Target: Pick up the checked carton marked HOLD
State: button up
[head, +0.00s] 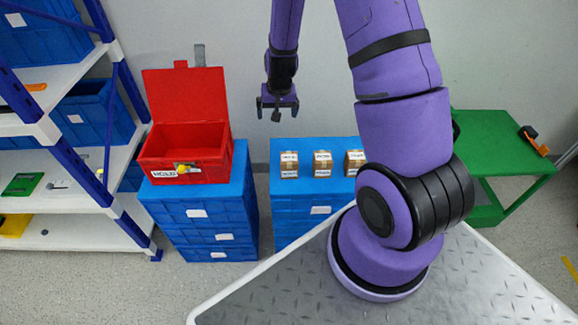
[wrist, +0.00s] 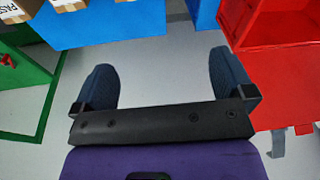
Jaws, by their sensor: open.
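Three small brown cartons with white labels stand in a row on a blue drawer unit: a left one (head: 289,163), a middle one (head: 322,162) and a right one (head: 354,162), partly behind my arm. Their labels are too small to read surely in the head view. In the wrist view, carton edges show at the top left, and one label (wrist: 89,4) seems to start with "PAS". I cannot tell which carton is marked HOLD. My gripper (head: 277,112) is open and empty, in the air above and behind the cartons. Its two fingers are spread in the wrist view (wrist: 162,66).
A red box (head: 187,150) with its lid open and a HOLD label stands on another blue drawer unit (head: 235,180) at left. A blue shelf rack (head: 130,100) is at far left. A green table (head: 490,130) is at right. Grey floor shows between the drawer units.

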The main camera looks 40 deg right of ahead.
aim_at(289, 158)
jog(key=shift+m+g+h, duration=0.3)
jog(key=shift+m+g, duration=0.2)
jog(key=shift+m, duration=0.1)
jog(key=d+f, duration=0.1)
jog(key=f, duration=0.5)
jog(key=s+d+f, duration=0.1)
jog(key=f, duration=0.4)
jog(key=d+f, duration=0.1)
jog(key=f, duration=0.5)
jog(key=shift+s+d+f, duration=0.1)
jog(key=shift+s+f, duration=0.25)
jog(key=shift+f, duration=3.25)
jog(key=shift+c, duration=0.5)
jog(key=c, duration=1)
